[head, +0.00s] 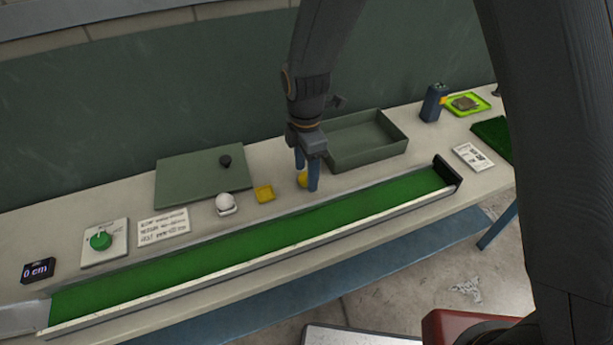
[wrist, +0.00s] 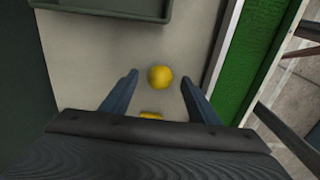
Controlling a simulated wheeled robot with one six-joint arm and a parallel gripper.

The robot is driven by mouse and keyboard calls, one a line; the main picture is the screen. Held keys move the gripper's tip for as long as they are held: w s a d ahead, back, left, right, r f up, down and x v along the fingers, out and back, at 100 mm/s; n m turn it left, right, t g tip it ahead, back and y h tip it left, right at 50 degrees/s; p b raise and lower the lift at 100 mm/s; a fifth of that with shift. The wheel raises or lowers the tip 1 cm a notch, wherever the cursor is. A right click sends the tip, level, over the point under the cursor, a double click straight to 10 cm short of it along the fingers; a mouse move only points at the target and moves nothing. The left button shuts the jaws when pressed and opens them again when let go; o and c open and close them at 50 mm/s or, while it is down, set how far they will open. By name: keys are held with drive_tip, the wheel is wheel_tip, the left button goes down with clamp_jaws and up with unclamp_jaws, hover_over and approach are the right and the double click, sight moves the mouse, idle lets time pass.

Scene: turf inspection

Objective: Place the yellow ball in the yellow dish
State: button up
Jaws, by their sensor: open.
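The yellow ball (head: 302,179) rests on the bench top behind the green turf lane. My gripper (head: 307,184) points down at it, with its blue fingers open. In the wrist view the ball (wrist: 160,77) shows between and slightly beyond the tips of my gripper (wrist: 159,79), with a gap on each side. The yellow dish (head: 264,193) is a small square dish to the left of the ball in the head view, and it looks empty. In the wrist view only a sliver of the dish (wrist: 151,115) shows above my gripper's body.
A white ball (head: 225,202) sits on a small holder left of the dish. A green tray (head: 365,141) stands behind and right of my gripper. The turf lane (head: 260,235) with raised edges runs along the front. A flat green lid with a black knob (head: 225,160) lies at left.

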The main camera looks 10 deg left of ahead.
drive_tip(key=shift+f, duration=0.55)
drive_tip(key=shift+c, duration=0.5)
drive_tip(key=c, duration=1.1)
drive_tip(key=shift+r, duration=0.1)
